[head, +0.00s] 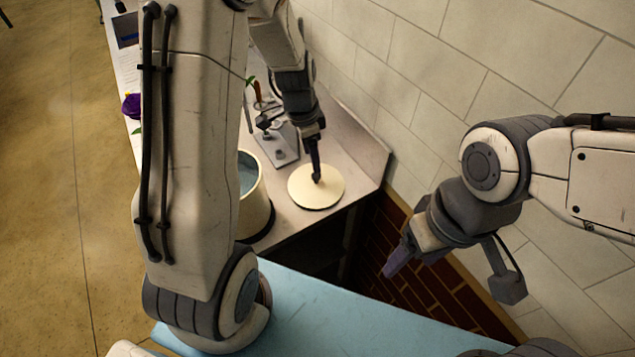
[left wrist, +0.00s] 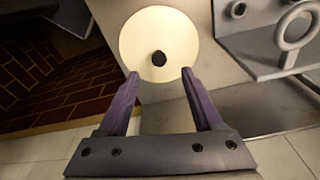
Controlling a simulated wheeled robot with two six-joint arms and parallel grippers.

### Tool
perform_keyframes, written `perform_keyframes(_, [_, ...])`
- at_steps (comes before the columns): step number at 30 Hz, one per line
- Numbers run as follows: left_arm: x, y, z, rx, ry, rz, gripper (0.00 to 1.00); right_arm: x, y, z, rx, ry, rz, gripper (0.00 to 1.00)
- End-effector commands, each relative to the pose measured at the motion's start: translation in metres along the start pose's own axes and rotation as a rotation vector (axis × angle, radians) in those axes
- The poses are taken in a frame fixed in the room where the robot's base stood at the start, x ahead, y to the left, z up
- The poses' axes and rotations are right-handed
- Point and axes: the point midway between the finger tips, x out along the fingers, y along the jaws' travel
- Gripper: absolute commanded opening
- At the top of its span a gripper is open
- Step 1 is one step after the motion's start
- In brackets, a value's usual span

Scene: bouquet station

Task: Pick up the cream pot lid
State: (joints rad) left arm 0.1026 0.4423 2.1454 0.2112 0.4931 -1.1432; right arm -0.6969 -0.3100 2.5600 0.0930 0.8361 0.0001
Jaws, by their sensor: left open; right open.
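The cream pot lid (head: 304,190) is a flat round disc lying on the counter near its corner. In the left wrist view the lid (left wrist: 142,35) shows a small dark knob (left wrist: 159,58) at its middle. My left gripper (head: 316,178) is over the lid, its tips close to the knob. In the left wrist view its two purple fingers (left wrist: 158,76) are open with the knob between and just beyond the tips; I cannot tell whether they touch the lid. My right gripper (head: 388,272) hangs off to the right, away from the lid, and looks empty.
A cream pot (head: 262,210) stands left of the lid, partly hidden by my arm. A grey metal stand (head: 285,148) is behind the lid; its ring (left wrist: 296,27) also shows in the left wrist view. A tiled wall (head: 440,75) borders the counter (head: 352,150). A blue surface (head: 330,315) lies in front.

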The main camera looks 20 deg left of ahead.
Motion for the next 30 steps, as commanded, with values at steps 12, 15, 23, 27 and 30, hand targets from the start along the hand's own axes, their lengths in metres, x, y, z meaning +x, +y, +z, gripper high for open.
perform_keyframes(12, [0.041, 0.003, -0.002, 0.002, -0.005, 0.006, 0.67, -0.014, -0.001, -0.001, 0.001, 0.0, 0.0, 0.69])
perform_keyframes(15, [0.057, 0.003, -0.002, 0.001, -0.003, 0.004, 0.67, -0.015, -0.001, -0.001, 0.001, 0.0, 0.0, 0.69])
perform_keyframes(23, [0.069, 0.002, -0.002, 0.002, -0.001, 0.0, 0.67, -0.015, -0.001, -0.001, 0.001, 0.0, 0.0, 0.69])
perform_keyframes(27, [0.068, 0.002, -0.002, 0.002, -0.001, 0.0, 0.59, -0.015, -0.001, -0.001, 0.001, 0.0, 0.0, 0.69])
perform_keyframes(30, [0.068, 0.002, -0.002, 0.002, -0.001, 0.0, 0.21, -0.015, -0.001, -0.001, 0.001, 0.0, 0.0, 0.69])
